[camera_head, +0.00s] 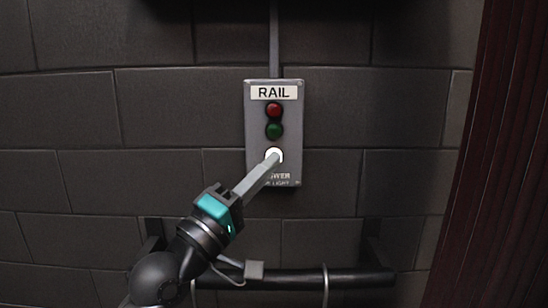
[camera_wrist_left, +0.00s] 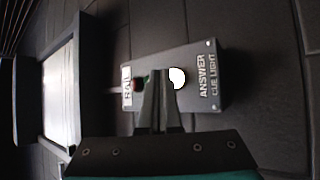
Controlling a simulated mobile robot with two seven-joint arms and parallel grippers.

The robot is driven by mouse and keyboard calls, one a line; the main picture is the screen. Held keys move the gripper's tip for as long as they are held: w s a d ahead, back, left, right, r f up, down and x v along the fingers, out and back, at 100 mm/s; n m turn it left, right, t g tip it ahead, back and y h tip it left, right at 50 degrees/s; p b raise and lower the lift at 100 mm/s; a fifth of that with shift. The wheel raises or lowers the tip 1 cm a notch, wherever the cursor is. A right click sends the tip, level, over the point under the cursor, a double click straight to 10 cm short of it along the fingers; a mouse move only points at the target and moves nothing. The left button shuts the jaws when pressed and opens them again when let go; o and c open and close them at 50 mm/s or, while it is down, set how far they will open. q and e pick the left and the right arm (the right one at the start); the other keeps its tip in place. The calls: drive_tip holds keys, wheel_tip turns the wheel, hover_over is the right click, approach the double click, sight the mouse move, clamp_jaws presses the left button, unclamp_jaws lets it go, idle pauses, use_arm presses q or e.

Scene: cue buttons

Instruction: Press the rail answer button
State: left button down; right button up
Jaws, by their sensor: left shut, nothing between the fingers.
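The grey cue box (camera_head: 292,172), labelled RAIL, is fixed to the wall. It carries a red light (camera_head: 274,110), a green light (camera_head: 274,130) and, below them, a bright white answer button (camera_head: 276,153). My left gripper (camera_head: 274,160) is shut and empty, with its tips in front of the white button and covering its lower part. Whether the tips touch it I cannot tell. In the left wrist view the shut fingers (camera_wrist_left: 161,74) lie over the box, with the glowing button (camera_wrist_left: 177,78) beside the tips and the ANSWER CUE LIGHT lettering at right. My right gripper is not in view.
A dark horizontal pipe (camera_head: 300,279) with brackets and cable loops runs below the box. A conduit (camera_head: 274,40) rises above it. A dark red curtain (camera_head: 490,170) hangs at the right. The block wall around the box is clear.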

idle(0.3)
use_arm(q)
drive_tip(key=shift+w, duration=0.45)
drive_tip(key=shift+w, duration=0.35)
idle(0.6)
drive_tip(key=shift+s, duration=0.1)
drive_tip(key=shift+s+p, duration=0.4)
drive_tip(key=shift+s, duration=0.3)
drive_tip(key=s+p, duration=0.2)
drive_tip(key=s, duration=0.3)
drive_tip(key=shift+p, duration=0.3)
